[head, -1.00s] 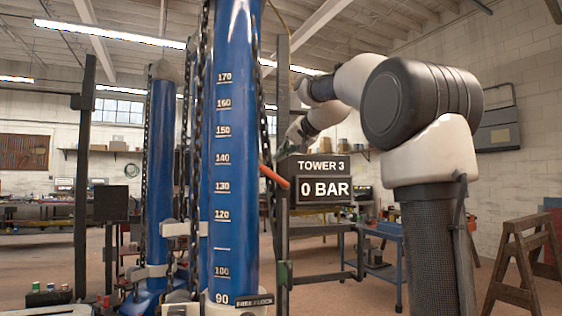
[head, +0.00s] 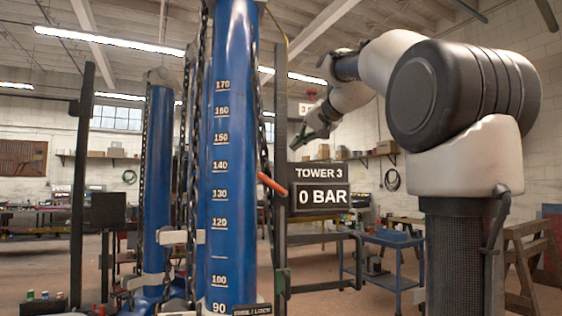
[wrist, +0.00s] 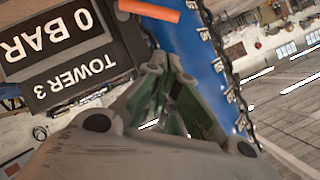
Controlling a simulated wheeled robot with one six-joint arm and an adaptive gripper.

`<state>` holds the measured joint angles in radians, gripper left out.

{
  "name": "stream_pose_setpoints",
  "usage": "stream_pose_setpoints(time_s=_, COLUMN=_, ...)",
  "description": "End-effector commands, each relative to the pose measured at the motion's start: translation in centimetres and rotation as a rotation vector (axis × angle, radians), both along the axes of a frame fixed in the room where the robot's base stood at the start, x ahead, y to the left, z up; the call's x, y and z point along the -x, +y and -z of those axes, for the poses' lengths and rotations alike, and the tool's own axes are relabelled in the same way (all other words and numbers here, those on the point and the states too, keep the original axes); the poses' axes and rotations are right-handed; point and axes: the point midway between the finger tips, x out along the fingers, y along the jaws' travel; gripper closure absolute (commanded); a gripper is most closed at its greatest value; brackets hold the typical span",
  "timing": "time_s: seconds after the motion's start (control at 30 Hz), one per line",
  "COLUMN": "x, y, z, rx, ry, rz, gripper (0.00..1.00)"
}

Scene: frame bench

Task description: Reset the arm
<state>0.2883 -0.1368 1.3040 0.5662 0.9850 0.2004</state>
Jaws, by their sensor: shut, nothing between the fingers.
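My gripper (head: 306,138) is raised above the TOWER 3 sign, to the right of the near blue tower (head: 234,140) in the head view. In the wrist view its green-and-grey fingers (wrist: 172,78) come together and hold nothing. The TOWER 3 sign (head: 317,173) sits below it, with a display reading 0 BAR (head: 322,197). Both show upside down at the left of the wrist view (wrist: 70,60). An orange lever (head: 272,183) sticks out beside the tower; it also shows at the top of the wrist view (wrist: 150,10). I cannot tell the gap to the tower.
Chains (head: 197,130) hang along the near tower. A dark upright post (head: 281,130) stands right beside it. A second blue tower (head: 157,180) stands behind, left. A blue cart (head: 395,240) and a wooden sawhorse (head: 530,260) are at the right.

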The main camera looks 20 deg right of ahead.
Motion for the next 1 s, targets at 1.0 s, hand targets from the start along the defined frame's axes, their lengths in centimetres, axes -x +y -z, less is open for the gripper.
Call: stream_pose_setpoints(time_s=1.0, x=30.1, y=2.0, z=41.0, rx=0.592, ry=0.700, rz=-0.337, gripper=1.00)
